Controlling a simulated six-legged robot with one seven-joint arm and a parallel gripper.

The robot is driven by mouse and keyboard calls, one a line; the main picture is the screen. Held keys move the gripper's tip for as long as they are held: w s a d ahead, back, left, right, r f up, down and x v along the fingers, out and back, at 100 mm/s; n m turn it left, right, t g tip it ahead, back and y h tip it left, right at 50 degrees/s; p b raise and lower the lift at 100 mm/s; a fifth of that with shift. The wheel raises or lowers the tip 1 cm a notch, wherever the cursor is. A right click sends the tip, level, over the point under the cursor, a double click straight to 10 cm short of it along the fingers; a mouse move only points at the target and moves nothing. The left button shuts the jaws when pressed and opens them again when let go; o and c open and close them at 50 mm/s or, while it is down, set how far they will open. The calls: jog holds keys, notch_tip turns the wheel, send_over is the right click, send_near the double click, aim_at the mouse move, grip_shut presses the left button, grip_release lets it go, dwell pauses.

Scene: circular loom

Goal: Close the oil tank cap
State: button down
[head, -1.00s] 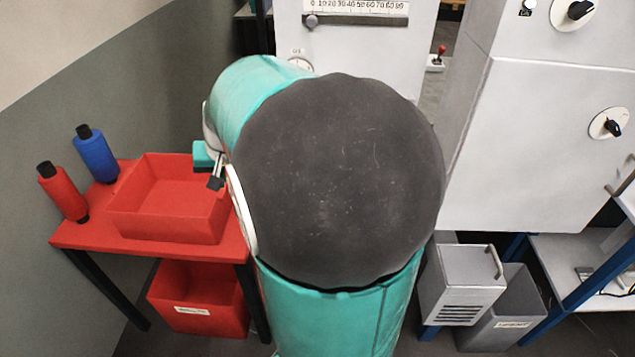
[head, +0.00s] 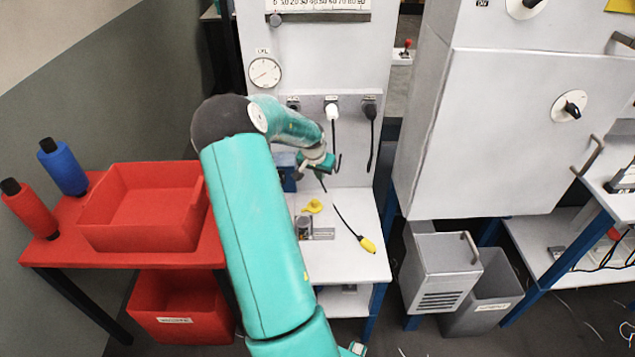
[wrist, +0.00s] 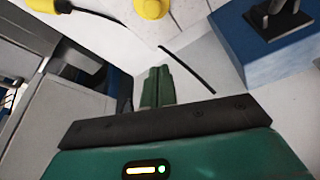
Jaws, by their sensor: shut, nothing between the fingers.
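A small grey metal cylinder (head: 304,226), seemingly the oil tank's neck, stands on the white table (head: 350,205). A yellow cap-like piece (head: 313,206) sits just behind it, apparently tilted open; whether they are joined is too small to tell. A yellow piece, likely this cap, shows at the top of the wrist view (wrist: 150,8), cut by the edge. My gripper (head: 336,165) is above the back of the white table, behind and above the cap, in front of the grey panel. Its green fingers (wrist: 157,88) are together, empty and apart from the cap.
A blue box (head: 287,172) stands beside my gripper at left. Black cables hang from the panel (head: 345,60); one ends in a yellow plug (head: 366,244) at the table's right front. A red tray (head: 140,238) is left, a grey cabinet (head: 500,130) right.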

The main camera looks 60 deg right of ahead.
aim_at(312, 205)
jog(key=x, duration=0.9)
jog(key=a, duration=0.3)
jog(key=shift+a+r, duration=0.1)
jog(key=shift+a, duration=0.5)
jog(key=shift+s+m, duration=0.15)
jog(key=shift+m, duration=0.15)
